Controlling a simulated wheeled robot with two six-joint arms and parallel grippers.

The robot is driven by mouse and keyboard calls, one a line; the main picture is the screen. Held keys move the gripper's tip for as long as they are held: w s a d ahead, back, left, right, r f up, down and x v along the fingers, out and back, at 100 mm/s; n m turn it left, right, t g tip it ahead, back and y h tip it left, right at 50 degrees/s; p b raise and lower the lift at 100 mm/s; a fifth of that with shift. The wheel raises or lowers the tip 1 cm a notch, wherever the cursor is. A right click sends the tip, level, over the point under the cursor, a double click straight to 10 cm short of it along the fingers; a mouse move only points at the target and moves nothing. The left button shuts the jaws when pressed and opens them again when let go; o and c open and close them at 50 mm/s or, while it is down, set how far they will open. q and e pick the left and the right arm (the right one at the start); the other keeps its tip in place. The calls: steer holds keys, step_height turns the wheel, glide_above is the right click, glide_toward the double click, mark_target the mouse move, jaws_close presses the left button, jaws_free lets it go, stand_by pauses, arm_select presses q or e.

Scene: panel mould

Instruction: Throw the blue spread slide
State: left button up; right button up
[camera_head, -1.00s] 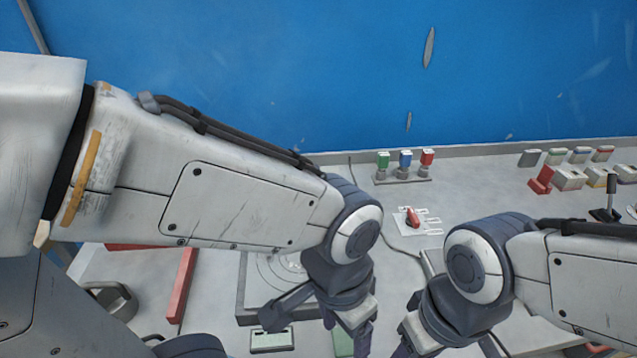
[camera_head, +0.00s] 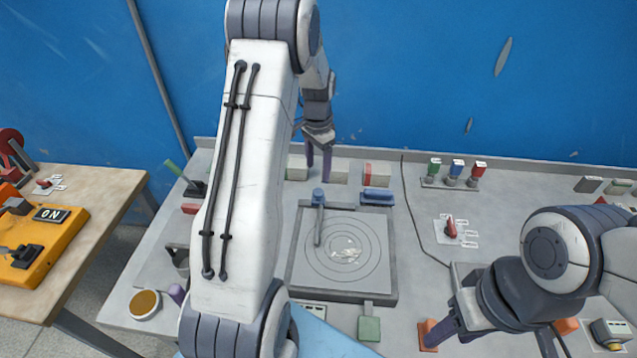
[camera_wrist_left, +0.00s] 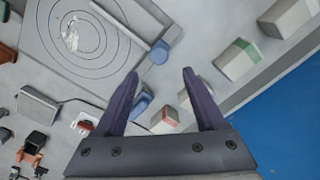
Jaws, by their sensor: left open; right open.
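A blue handle-like block (camera_head: 377,196), which looks like the blue slide, sits at the back right corner of the square grey plate (camera_head: 391,270). It also shows in the left wrist view (camera_wrist_left: 141,105), between my fingers. A separate blue knob (camera_head: 318,195) tops a grey bar lying over the plate; in the left wrist view this knob (camera_wrist_left: 160,52) is just beyond my fingertips. My left gripper (camera_head: 318,165) is open and empty, pointing down behind the plate, left of the blue block. My right gripper (camera_head: 440,335) is open by an orange block (camera_head: 427,335); one finger is hidden.
Pale blocks, one with a red stripe (camera_head: 377,174), stand along the back near my left gripper. A green block (camera_head: 369,328) is at the plate's front. Coloured buttons (camera_head: 457,168) and a red switch (camera_head: 451,228) stand right. My left arm covers the left panel.

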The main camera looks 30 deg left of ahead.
mark_target(318, 191)
arm_select(q)
step_height(318, 191, down, 7)
steer(key=shift+d+f+p, duration=0.1)
steer(key=shift+f+p, duration=0.05)
steer(key=shift+p, duration=0.9)
steer(key=shift+f, duration=0.65)
jaws_close()
